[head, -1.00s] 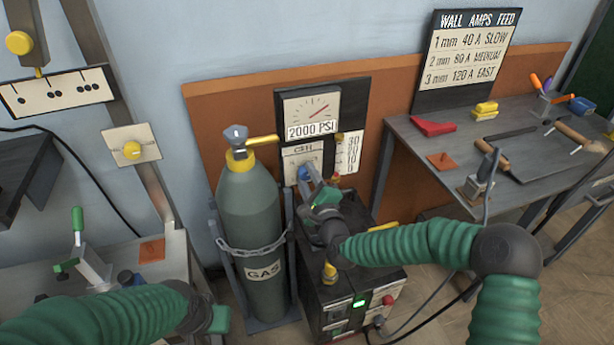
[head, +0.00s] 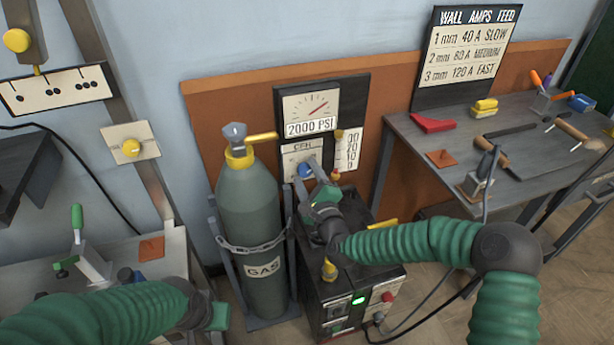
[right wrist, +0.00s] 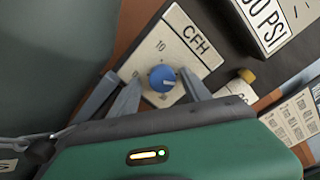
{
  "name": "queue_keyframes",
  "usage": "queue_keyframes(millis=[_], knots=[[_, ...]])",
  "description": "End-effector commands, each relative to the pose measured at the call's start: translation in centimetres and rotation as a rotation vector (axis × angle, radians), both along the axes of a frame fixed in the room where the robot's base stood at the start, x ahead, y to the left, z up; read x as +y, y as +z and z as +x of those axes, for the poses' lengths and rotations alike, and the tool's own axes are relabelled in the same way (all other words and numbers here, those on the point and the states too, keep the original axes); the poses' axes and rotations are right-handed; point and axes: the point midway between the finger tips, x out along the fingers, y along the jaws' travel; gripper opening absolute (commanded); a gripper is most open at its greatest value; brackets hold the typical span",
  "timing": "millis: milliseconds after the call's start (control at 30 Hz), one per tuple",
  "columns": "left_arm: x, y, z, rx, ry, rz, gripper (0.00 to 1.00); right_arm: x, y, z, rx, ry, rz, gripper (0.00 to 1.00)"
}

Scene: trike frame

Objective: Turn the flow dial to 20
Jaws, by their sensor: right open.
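The flow dial is a blue knob (right wrist: 162,77) on a white CFH plate (right wrist: 178,47), with a 10 printed beside it in the right wrist view. In the head view the knob (head: 305,171) sits below the 2000 PSI gauge (head: 311,109). My right gripper (right wrist: 163,90) is open, with one finger on each side of the knob and gaps visible in the wrist view. In the head view my right gripper (head: 307,180) partly covers the plate. The knob's exact setting is unclear. My left gripper (head: 216,316) is low at the left; its jaws cannot be made out.
A grey gas cylinder (head: 252,215) stands close to the left of my right gripper. A scale plate (head: 347,149) is right of the dial. The welder box (head: 352,300) is below my right forearm. A workbench (head: 420,139) with tools stands right.

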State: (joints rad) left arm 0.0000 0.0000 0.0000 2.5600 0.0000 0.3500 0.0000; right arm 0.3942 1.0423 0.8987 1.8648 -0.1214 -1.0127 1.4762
Motion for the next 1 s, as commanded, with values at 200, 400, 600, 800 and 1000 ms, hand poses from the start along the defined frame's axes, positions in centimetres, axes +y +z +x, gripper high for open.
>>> queue_keyframes(millis=[200, 400, 600, 800, 1000], knots=[[0.0, 0.5, 0.0, 0.0, 0.0, 0.0, 0.0, -0.4, 0.3, -1.0, -0.002, -0.001, 0.0, 0.56], [0.0, 1.9, 0.0, 0.0, 0.0, 0.0, 0.0, -2.0, 0.5, -5.8, 0.001, 0.0, 0.0, 0.56], [0.0, 3.1, 0.0, 0.0, 0.0, 0.0, 0.0, -3.8, 0.3, -11.4, 0.004, 0.0, 0.0, 0.56], [0.0, 3.6, 0.0, 0.0, 0.0, 0.0, 0.0, -5.0, 0.0, -15.1, 0.003, -0.001, -0.001, 0.56], [0.0, 3.7, 0.0, 0.0, 0.0, 0.0, 0.0, -5.3, 0.0, -16.0, 0.001, 0.0, 0.0, 0.56]])
